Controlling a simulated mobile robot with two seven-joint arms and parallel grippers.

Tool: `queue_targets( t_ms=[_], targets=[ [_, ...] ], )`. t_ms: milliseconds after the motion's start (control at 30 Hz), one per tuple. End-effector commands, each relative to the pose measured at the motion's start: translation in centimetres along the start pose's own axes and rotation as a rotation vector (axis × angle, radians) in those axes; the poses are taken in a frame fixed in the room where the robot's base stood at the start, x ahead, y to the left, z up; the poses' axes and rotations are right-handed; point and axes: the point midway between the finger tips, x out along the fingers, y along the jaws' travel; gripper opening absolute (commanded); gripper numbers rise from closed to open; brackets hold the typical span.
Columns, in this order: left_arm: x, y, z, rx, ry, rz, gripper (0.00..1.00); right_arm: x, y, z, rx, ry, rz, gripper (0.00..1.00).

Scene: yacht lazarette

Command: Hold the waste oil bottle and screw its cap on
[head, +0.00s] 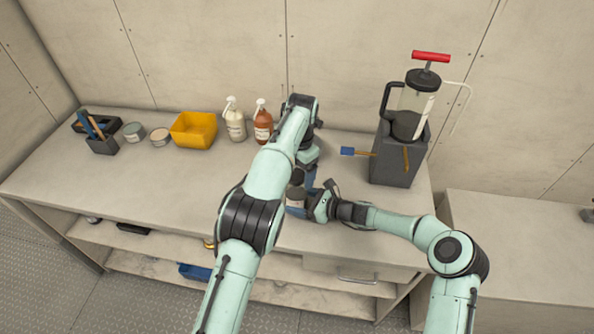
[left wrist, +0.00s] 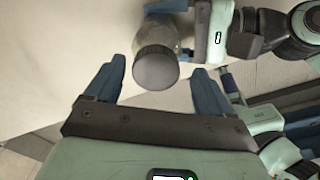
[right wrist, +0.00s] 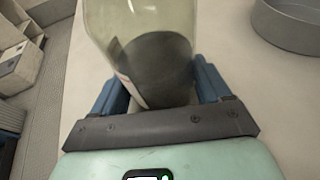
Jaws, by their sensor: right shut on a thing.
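The waste oil bottle (head: 295,198) stands upright near the bench's front edge, partly hidden by my arms. In the right wrist view its clear body (right wrist: 150,65) shows dark oil and a pale label. My right gripper (head: 316,203) is shut on the bottle from the side. The dark ribbed cap (left wrist: 155,69) sits at the bottle's mouth; how tightly it is seated cannot be told. My left gripper (head: 304,181) points down above the bottle. Its blue fingers are open on either side of the cap, with gaps between them and it.
A yellow bin (head: 194,130), a white spray bottle (head: 235,124) and a brown bottle (head: 263,126) stand at the back. A dark block (head: 397,160) carries a pump jar (head: 412,108) at right. A grey round container (right wrist: 288,22) lies beyond the bottle. The bench's left front is clear.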

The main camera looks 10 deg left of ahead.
Motion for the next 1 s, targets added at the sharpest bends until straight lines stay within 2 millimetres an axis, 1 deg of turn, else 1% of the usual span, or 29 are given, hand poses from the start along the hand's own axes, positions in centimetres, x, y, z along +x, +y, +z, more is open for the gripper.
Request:
queue_targets(
  t_ms=[100,133,167,200,433,567,667,900,1000],
  targets=[
    [0.0,0.1,-0.1,-0.004,0.0,0.002,0.83,-0.1,-0.1,-0.1,0.0,0.001,-0.002,0.22],
    [0.0,0.2,-0.1,-0.004,0.0,0.003,0.83,-0.1,-0.1,-0.1,0.0,0.001,-0.002,0.86],
    [0.0,0.2,-0.1,-0.005,0.0,0.003,0.83,-0.1,-0.1,-0.1,0.0,0.001,-0.002,0.96],
    [0.0,0.2,-0.1,-0.005,0.0,0.004,0.83,-0.1,-0.1,-0.1,-0.001,0.001,-0.003,1.0],
    [0.0,0.3,-0.1,-0.007,0.001,0.005,0.83,-0.3,-0.2,-0.1,-0.001,0.001,-0.004,1.0],
    [0.0,0.3,-0.1,-0.008,0.001,0.005,0.83,-1.5,-0.3,0.0,-0.001,0.002,-0.006,1.0],
    [0.0,0.3,-0.1,-0.008,0.001,0.005,0.83,-3.4,-0.2,0.0,-0.001,0.002,-0.006,1.0],
    [0.0,0.3,-0.1,-0.008,0.001,0.006,0.83,-8.6,-0.2,0.0,-0.002,0.002,-0.006,1.0],
    [0.0,0.3,-0.1,-0.008,0.001,0.006,0.83,-10.2,-0.2,0.0,-0.001,0.002,-0.006,1.0]
  ],
)
